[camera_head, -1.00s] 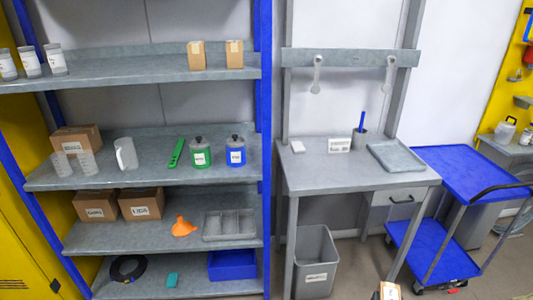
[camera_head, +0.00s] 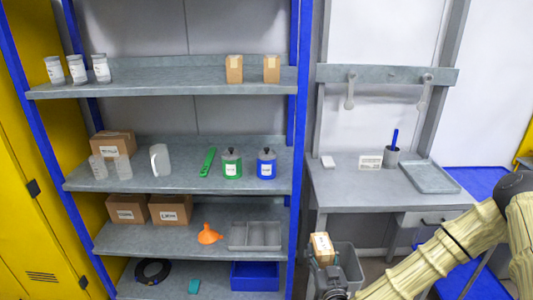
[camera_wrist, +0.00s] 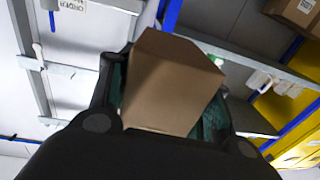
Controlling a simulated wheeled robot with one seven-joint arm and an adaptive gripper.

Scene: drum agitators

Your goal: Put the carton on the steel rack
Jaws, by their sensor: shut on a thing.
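The carton (camera_head: 322,247) is a small brown box with a white label, held at the tip of my gripper (camera_head: 325,262) low in the head view. In the wrist view the carton (camera_wrist: 172,82) fills the space between the fingers of my gripper (camera_wrist: 160,95), which is shut on it. The steel rack (camera_head: 200,188) stands to the left of the carton, with grey shelves on blue posts. The carton is apart from the rack, in front of the workbench.
The rack bears two small cartons (camera_head: 252,69) on its top shelf, bigger boxes (camera_head: 148,209), a green tin (camera_head: 231,165), a blue tin (camera_head: 266,165), an orange funnel (camera_head: 208,234) and a blue bin (camera_head: 256,276). The workbench (camera_head: 390,190) and a grey waste bin (camera_head: 350,268) are close by.

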